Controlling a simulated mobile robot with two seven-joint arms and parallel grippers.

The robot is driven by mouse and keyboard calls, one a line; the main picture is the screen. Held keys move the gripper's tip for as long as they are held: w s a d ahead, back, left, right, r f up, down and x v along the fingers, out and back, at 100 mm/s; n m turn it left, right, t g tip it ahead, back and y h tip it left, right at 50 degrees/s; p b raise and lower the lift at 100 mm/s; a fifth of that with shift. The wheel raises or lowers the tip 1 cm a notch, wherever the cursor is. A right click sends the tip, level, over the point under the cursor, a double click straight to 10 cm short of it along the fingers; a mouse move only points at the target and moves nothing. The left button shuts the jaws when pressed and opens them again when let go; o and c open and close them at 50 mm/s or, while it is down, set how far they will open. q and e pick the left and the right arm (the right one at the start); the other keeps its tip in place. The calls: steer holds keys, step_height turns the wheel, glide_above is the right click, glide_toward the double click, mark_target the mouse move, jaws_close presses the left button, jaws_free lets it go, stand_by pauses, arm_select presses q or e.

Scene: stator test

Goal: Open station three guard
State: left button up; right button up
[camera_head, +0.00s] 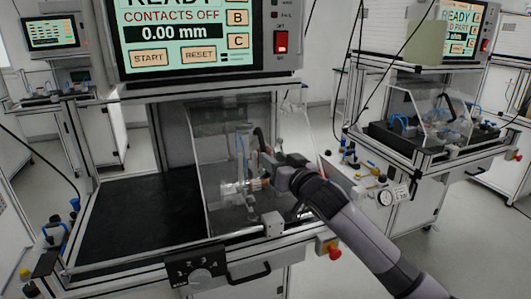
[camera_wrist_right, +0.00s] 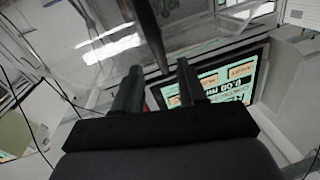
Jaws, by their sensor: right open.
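The clear guard (camera_head: 212,170) stands over the right half of the near station's bench, with a fixture (camera_head: 240,187) of metal and clear parts seen through it. The guard looks down over the fixture. A dark curved bar (camera_head: 262,138), perhaps the guard's handle, is close to my right gripper (camera_head: 268,160), which comes in from the right. In the right wrist view my right gripper (camera_wrist_right: 159,68) is open, and a dark bar (camera_wrist_right: 150,35) runs between or just beyond its fingertips; contact cannot be told. No station number is readable. My left gripper is not in view.
A black mat (camera_head: 140,215) on the left is clear. A numbered selector (camera_head: 203,272) and a red button (camera_head: 333,252) sit in front. Another station (camera_head: 430,120) stands at right.

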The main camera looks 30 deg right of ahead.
mark_target(246, 147)
steer(key=shift+w+d+p, duration=0.15)
steer(key=shift+w+p, duration=0.15)
steer(key=shift+w, duration=1.75)
jaws_close()
